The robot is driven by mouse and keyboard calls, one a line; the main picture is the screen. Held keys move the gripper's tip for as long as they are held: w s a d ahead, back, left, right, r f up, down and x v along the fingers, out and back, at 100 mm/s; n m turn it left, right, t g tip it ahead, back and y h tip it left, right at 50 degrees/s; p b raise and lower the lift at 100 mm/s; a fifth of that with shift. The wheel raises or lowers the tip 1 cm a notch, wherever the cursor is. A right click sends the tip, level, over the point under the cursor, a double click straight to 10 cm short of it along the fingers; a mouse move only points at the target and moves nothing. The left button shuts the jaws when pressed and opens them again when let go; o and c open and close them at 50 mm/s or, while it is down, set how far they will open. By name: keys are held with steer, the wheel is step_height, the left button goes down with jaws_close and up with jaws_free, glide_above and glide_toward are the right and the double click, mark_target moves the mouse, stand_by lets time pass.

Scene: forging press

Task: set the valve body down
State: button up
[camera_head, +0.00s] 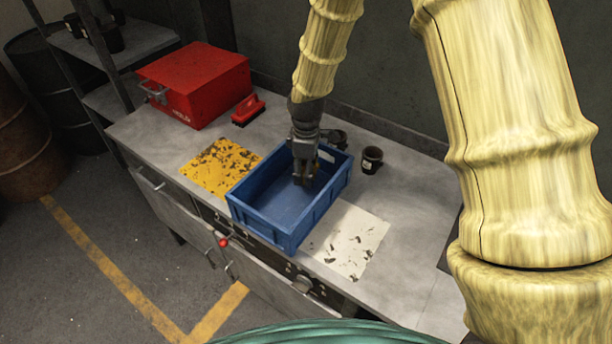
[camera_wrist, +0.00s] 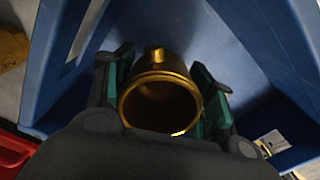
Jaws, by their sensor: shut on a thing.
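My gripper (camera_head: 303,178) points down inside the outline of the blue crate (camera_head: 258,230) in the head view. In the wrist view its green-padded fingers stand on both sides of a brass valve body (camera_wrist: 160,80) and are shut on it. The valve body is a round, hollow golden piece with a short stub at its top edge in that view. The blue crate's walls (camera_wrist: 45,65) surround it there. In the head view the valve body cannot be made out at the dark fingers. I cannot tell whether it touches the crate floor.
A yellow worn sheet (camera_head: 215,168) lies left of the crate, a white worn sheet (camera_head: 350,240) right of it. A black mug (camera_head: 371,161) stands close to the crate's right. A red toolbox (camera_head: 195,85) and red brush (camera_head: 248,110) are at the back left.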

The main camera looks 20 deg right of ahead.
steer(key=shift+s+f, duration=0.3)
steer(key=shift+s, duration=0.05)
steer(key=shift+w+f+p, duration=0.1)
steer(key=shift+f+p, duration=0.3)
steer(key=shift+f, duration=0.55)
steer(key=shift+w+f, duration=0.2)
steer(key=shift+f, duration=0.1)
steer(key=shift+s+r, duration=0.15)
steer(key=shift+s, duration=0.1)
steer(key=o, duration=1.3)
steer(key=shift+w+f, duration=0.15)
steer(key=shift+f, duration=0.05)
steer(key=shift+r+b, duration=1.8)
steer(key=shift+r, duration=4.4)
